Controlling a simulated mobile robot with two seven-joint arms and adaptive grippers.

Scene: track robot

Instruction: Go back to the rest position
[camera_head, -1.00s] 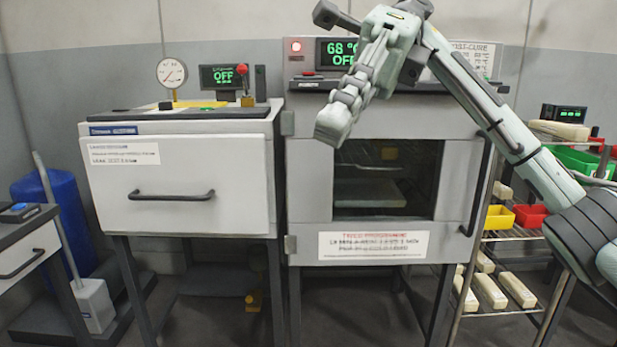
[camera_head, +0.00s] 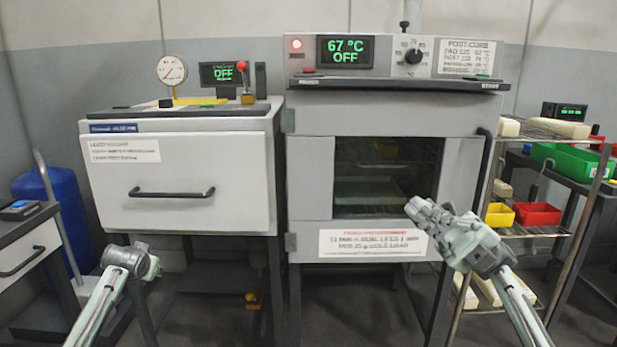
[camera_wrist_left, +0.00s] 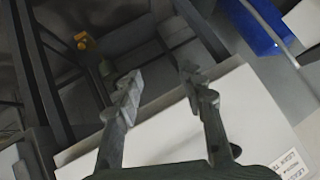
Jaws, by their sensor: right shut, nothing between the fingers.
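My right gripper (camera_head: 412,207) is raised in front of the lower right part of the oven door, its fingers together and empty. Its arm comes up from the bottom right. My left arm comes up from the bottom left, and its wrist end shows below the left cabinet in the head view. The left gripper (camera_wrist_left: 160,82) shows in the left wrist view with its fingers apart and nothing between them. A pale cabinet face lies beyond its fingers there.
The oven (camera_head: 390,110) reads 67 °C OFF, its door closed. The left cabinet (camera_head: 200,185) has a closed drawer-like front. A rack with a yellow bin (camera_head: 499,215) and a red bin (camera_head: 537,214) stands right. A blue barrel (camera_head: 72,205) stands far left.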

